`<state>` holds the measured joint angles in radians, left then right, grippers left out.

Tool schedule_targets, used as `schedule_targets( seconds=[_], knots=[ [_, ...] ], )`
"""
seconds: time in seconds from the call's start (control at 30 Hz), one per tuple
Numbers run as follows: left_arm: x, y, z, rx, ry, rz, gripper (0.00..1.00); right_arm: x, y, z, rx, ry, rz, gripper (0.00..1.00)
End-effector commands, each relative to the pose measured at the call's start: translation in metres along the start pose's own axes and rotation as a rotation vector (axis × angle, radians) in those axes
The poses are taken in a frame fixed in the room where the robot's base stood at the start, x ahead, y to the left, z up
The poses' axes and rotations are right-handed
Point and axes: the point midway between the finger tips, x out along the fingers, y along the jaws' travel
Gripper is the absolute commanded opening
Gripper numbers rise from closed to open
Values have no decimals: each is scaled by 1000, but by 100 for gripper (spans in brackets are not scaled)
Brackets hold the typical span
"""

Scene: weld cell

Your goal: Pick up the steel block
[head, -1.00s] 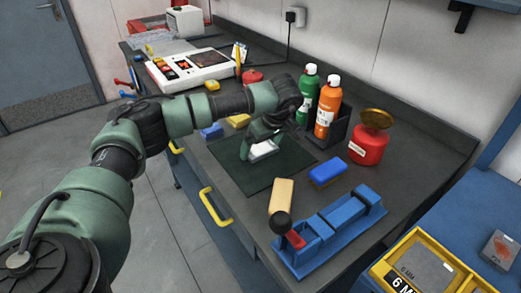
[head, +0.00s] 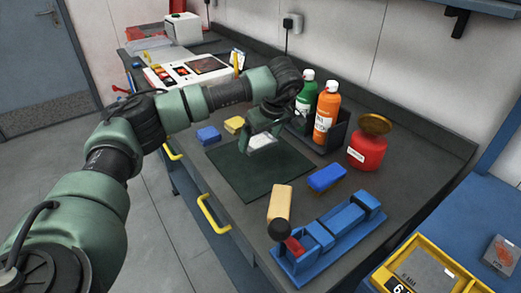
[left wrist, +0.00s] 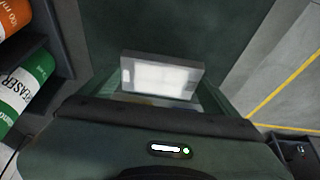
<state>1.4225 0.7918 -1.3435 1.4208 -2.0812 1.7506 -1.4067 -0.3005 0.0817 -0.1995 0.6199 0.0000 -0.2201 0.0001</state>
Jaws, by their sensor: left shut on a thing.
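The steel block (head: 261,141) is a pale, shiny metal block. My left gripper (head: 258,136) is shut on it, over the dark green mat (head: 240,178) on the workbench. In the left wrist view the steel block (left wrist: 161,76) shows its bright face between the fingers, with the mat behind it. It looks raised a little above the mat, but the exact gap is hard to judge. My right gripper is not in view.
Green (head: 303,97) and orange (head: 326,111) bottles stand in a dark holder right of the gripper. Blue (head: 208,135) and yellow (head: 234,125) blocks sit left.

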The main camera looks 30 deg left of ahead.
Motion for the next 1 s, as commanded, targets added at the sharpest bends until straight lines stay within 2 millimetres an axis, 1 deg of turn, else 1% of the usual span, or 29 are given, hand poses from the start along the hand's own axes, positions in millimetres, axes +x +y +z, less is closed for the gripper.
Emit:
schedule_targets(
  seconds=[0.03, 0.3, 0.4, 0.5, 0.6, 0.7, 1.0],
  knots=[
    [-15, 2, -7, -3, 4, 10, 18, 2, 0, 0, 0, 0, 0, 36],
    [-84, 2, -34, -3, 3, 9, 18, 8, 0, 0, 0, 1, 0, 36],
    [-103, 1, -43, -3, 3, 7, 18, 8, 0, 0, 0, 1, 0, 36],
    [-119, 1, -49, -1, 2, 6, 18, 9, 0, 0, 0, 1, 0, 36],
    [-130, 1, -54, -1, 2, 6, 18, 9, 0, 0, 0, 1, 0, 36],
    [-137, 1, -56, -1, 2, 5, 18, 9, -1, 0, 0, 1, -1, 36],
    [-140, 1, -58, 5, 1, 5, 18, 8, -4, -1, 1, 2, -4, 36]
  ],
)
